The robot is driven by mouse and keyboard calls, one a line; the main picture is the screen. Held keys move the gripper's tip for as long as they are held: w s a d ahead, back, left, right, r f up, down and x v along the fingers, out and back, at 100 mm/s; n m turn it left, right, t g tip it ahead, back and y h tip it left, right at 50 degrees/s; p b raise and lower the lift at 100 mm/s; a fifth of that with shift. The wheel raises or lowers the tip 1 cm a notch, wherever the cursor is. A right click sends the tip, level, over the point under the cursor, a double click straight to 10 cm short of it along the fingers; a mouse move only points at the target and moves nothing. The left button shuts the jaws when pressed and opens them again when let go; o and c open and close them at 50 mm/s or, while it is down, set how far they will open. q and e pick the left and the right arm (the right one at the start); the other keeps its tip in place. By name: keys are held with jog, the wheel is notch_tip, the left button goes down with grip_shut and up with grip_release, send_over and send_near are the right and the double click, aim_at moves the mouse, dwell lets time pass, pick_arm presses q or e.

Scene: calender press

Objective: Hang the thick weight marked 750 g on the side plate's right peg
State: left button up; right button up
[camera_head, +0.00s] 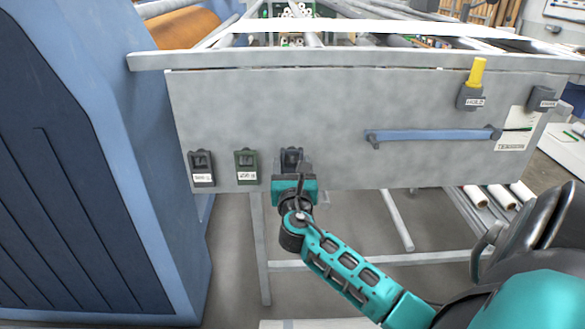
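The grey side plate (330,110) spans the view. Two weights hang low on its left: a dark one (201,170) and a greenish one (246,168), each with a white label too small to read surely. To their right a third dark block (291,157) shows above my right gripper (294,180). The gripper covers its lower part, and no label shows on it. My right gripper is up against or just in front of this block; its fingers are hidden by its own body. I cannot tell which weight is marked 750 g. My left gripper is out of view.
On the plate's right are a labelled dark block (469,98) below a yellow upright (477,71), another dark labelled block (541,99), and a blue bar (430,134). A blue machine housing (150,120) stands close at left. White rolls (500,196) lie low at right.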

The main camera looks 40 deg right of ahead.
jog(key=o, duration=0.4)
jog(key=shift+f, duration=0.3)
jog(key=v, duration=1.3)
jog(key=shift+r, duration=0.25)
jog(key=s+a+f+m+g+y+p, duration=0.1)
jog(key=s+a+f+m+y, duration=0.1)
jog(key=a+f+m+y, duration=0.35)
jog(key=s+a+f+m+g+y, duration=0.2)
jog(key=a+f+m+y, duration=0.1)
jog(key=f+m, duration=0.4)
jog(key=shift+s+a+f+m+g+y+p, duration=0.1)
jog(key=shift+s+a+f+m+y+p, duration=0.1)
jog(key=shift+s+a+f+m+y, duration=1.2)
jog(key=shift+s+a+f+m+g+y+p, duration=0.15)
jog(key=shift+s+a+f+m+y, duration=0.3)
jog(key=shift+a+m, duration=1.75)
jog(key=shift+s+a+f+m+g+y+p, duration=0.15)
jog(key=shift+s+a+f+m+y, duration=0.8)
jog(key=shift+m, duration=1.9)
